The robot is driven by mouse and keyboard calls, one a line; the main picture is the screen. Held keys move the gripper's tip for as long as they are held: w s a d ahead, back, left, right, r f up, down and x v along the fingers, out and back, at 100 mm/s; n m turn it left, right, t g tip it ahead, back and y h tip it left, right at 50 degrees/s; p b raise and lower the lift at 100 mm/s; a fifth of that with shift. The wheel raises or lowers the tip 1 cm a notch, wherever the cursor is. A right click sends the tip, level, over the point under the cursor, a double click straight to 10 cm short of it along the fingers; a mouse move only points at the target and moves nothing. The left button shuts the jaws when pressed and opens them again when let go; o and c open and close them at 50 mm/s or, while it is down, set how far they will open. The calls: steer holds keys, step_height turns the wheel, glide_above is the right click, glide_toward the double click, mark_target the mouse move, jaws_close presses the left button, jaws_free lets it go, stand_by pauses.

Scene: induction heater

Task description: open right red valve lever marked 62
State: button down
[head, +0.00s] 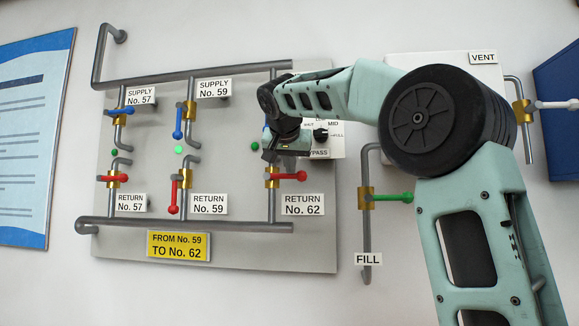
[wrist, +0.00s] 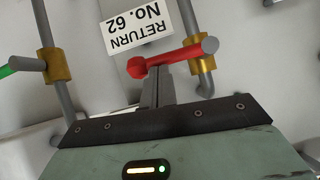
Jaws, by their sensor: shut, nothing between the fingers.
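The red lever for RETURN No. 62 (head: 290,176) sticks out sideways to the right from its brass valve (head: 271,180) on a vertical pipe. In the wrist view the picture is upside down, and the red lever (wrist: 168,60) crosses above the fingertips, with its round knob at the left. My gripper (head: 270,157) is just above the lever in the head view. Its fingers (wrist: 156,72) are shut and empty, with their tips right at the lever near its knob. I cannot tell whether they touch it. The RETURN No. 62 label (head: 303,204) is below the lever.
A green FILL lever (head: 400,198) and its pipe stand to the right. Red levers for RETURN 59 (head: 173,195) and 57 (head: 105,179) are to the left. My arm hides the upper right of the panel. A MID/BYPASS knob (head: 321,134) is beside the gripper.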

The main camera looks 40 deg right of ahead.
mark_target(293, 176)
steer(key=shift+f+b, duration=0.3)
steer(key=shift+b, duration=0.05)
steer(key=f+b, duration=0.1)
steer(key=b, duration=0.1)
steer(key=m+t+b, duration=0.1)
steer(key=f+y+b, duration=0.1)
steer(key=b, duration=0.1)
steer(key=shift+s+d+f+m+t+b, duration=0.2)
steer(key=shift+s+f+m+t+b, duration=0.1)
steer(key=shift+m+t, duration=0.1)
steer(key=w+a+f+m+t+y+b, duration=0.2)
steer(key=f+m+t+b, duration=0.4)
steer(key=b, duration=1.2)
steer(key=shift+w+a+f+m+t+b, duration=0.15)
steer(key=shift+w+a+m+t+b, duration=0.15)
steer(key=shift+w+m+t, duration=0.55)
steer(key=shift+s, duration=0.1)
